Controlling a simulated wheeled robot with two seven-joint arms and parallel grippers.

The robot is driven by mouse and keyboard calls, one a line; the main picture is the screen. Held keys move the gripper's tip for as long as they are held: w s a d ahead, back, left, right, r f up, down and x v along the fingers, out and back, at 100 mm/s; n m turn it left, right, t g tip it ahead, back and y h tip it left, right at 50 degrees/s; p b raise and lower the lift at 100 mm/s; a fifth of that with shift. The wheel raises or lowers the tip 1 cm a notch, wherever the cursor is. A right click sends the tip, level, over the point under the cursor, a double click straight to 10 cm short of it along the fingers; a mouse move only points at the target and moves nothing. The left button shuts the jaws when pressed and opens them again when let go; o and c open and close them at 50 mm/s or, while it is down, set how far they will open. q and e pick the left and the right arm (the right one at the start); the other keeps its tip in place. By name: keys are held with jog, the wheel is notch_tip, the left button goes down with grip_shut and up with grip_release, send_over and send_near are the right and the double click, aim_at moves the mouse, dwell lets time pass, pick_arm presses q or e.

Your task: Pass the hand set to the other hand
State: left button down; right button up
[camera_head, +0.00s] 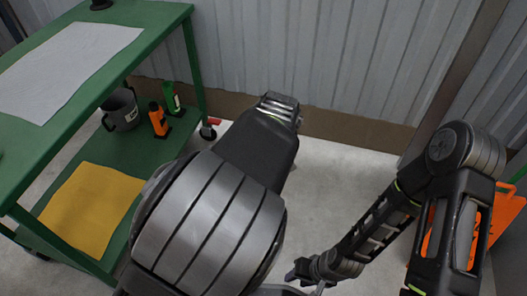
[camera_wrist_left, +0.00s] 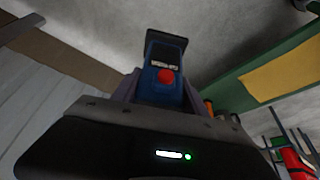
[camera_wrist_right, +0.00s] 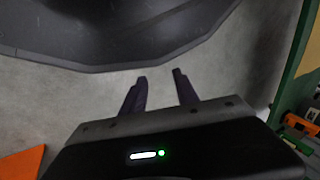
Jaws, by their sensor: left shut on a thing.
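The hand set (camera_wrist_left: 165,60) is a blue, black-topped handheld unit with a small dark screen and a red button. It shows in the left wrist view between the fingers of my left gripper (camera_wrist_left: 160,88), which is shut on it. In the head view my left arm hides that gripper and the hand set. My right gripper (camera_wrist_right: 162,80) is open in the right wrist view, its two dark fingers apart with nothing between them. In the head view the right gripper (camera_head: 300,274) is low, right of the left arm, partly cut off by the bottom edge.
A green two-level cart (camera_head: 160,38) stands at the left, with a grey cloth (camera_head: 65,65) on top. An orange object (camera_head: 506,214) is at the right. Open floor (camera_head: 335,180) lies between.

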jog(key=shift+o, duration=0.4)
